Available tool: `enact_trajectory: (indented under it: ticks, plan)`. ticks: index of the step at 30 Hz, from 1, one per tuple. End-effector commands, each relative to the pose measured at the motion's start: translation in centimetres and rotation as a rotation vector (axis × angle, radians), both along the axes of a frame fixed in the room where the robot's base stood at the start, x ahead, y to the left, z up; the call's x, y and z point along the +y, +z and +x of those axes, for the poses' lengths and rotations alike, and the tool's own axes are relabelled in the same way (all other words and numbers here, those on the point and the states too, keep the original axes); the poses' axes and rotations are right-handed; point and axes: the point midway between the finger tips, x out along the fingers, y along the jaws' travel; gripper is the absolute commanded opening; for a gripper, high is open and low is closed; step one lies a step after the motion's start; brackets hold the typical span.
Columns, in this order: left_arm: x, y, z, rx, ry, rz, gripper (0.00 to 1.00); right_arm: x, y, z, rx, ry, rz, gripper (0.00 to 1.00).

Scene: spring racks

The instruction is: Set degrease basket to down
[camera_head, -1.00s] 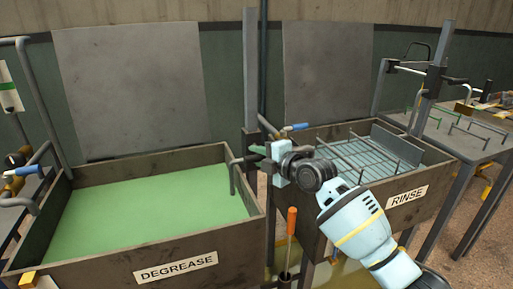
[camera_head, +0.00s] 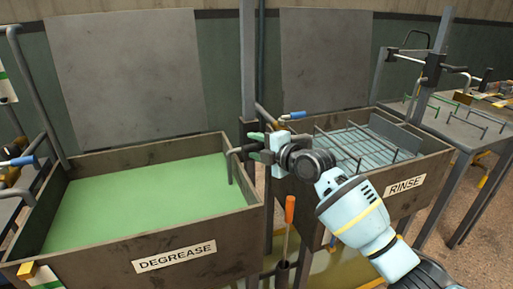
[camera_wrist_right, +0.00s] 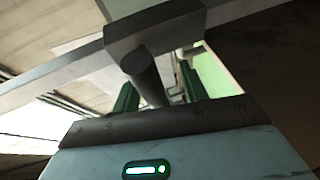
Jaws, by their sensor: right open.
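The degrease tank (camera_head: 215,238) is on the left, full of green liquid, with its label on the front wall. A bent dark rod (camera_head: 229,165) goes down into the liquid at its right end. No basket shows there; anything below the surface is hidden. My right gripper (camera_head: 257,148) is open at the post (camera_head: 248,70) between the tanks. In the wrist view its green fingers (camera_wrist_right: 157,92) stand either side of a dark round handle (camera_wrist_right: 145,75), which sticks out of a black block (camera_wrist_right: 155,28). Contact cannot be told. My left gripper is not in view.
The rinse tank (camera_head: 435,165) stands at the right, with a wire basket (camera_head: 355,145) showing at its top. An orange-handled tool (camera_head: 289,210) stands between the tanks, below my right arm. A table (camera_head: 465,130) with racks is at the far right.

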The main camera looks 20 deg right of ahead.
Motion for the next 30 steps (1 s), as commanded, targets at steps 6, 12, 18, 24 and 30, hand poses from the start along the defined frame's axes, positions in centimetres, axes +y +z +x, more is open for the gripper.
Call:
enact_trajectory:
  ticks: [6, 12, 18, 24, 30]
  plan:
    - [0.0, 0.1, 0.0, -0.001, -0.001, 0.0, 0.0, -1.0, 0.3, -1.8, -0.001, -0.001, -0.003, 0.43]
    - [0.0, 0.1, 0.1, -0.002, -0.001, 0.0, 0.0, -2.1, 0.7, -4.3, 0.002, -0.001, -0.003, 0.43]
    - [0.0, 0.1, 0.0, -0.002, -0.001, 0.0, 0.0, -3.0, 1.0, -6.2, 0.005, -0.002, -0.002, 0.43]
    - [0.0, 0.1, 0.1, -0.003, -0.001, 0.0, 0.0, -3.3, 1.2, -6.8, 0.005, -0.002, -0.002, 0.43]
    - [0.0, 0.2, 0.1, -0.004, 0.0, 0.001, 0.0, -3.3, 1.2, -6.8, 0.005, -0.002, -0.002, 0.43]
